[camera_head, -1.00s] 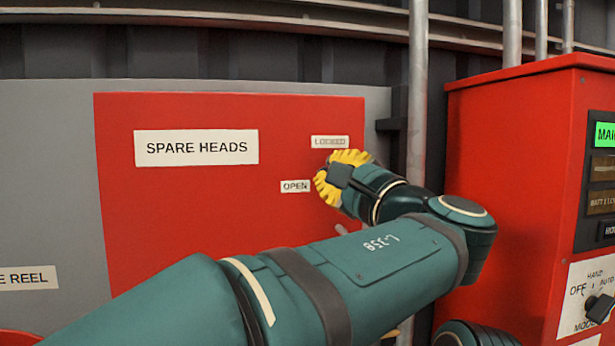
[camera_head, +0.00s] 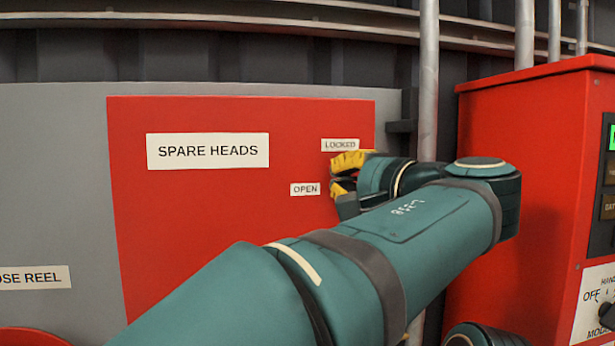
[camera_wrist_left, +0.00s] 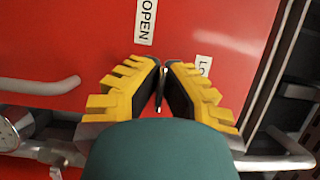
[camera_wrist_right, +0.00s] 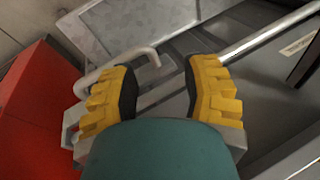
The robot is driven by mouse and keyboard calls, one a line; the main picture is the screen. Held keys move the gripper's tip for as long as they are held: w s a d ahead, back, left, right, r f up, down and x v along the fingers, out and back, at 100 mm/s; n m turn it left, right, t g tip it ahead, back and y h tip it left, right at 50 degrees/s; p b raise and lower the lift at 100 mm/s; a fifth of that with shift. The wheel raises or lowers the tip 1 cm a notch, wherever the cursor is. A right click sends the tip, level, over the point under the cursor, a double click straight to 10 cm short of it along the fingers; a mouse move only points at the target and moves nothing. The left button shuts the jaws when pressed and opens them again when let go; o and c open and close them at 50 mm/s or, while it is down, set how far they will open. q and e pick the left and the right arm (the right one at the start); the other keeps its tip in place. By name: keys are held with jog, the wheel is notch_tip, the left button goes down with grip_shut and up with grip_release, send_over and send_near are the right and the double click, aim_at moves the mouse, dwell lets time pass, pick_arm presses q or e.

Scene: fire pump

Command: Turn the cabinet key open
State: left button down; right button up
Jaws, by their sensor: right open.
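The red SPARE HEADS cabinet door (camera_head: 215,230) faces me, with a LOCKED label (camera_head: 340,145) and, lower left of it, an OPEN label (camera_head: 305,189). My left gripper (camera_head: 338,177) is at the door beside these labels. In the left wrist view its yellow-backed fingers (camera_wrist_left: 162,75) are close together around the thin metal cabinet key (camera_wrist_left: 162,88), with the OPEN label on the left and the LOCKED label on the right. Most of the key is hidden by the fingers, and it is hidden in the head view. My right gripper (camera_wrist_right: 160,75) is open and empty, away from the door.
A pale bar handle (camera_wrist_left: 40,86) shows in the left wrist view. A vertical grey pipe (camera_head: 428,80) runs right of the cabinet. A red control box (camera_head: 515,200) with a mode switch stands further right, close to my left forearm.

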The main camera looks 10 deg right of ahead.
dwell(0.5)
pick_arm(q)
jog(key=c, duration=1.1)
grip_release()
jog(key=shift+a, duration=0.1)
jog(key=shift+c, duration=0.2)
jog(key=v, duration=1.2)
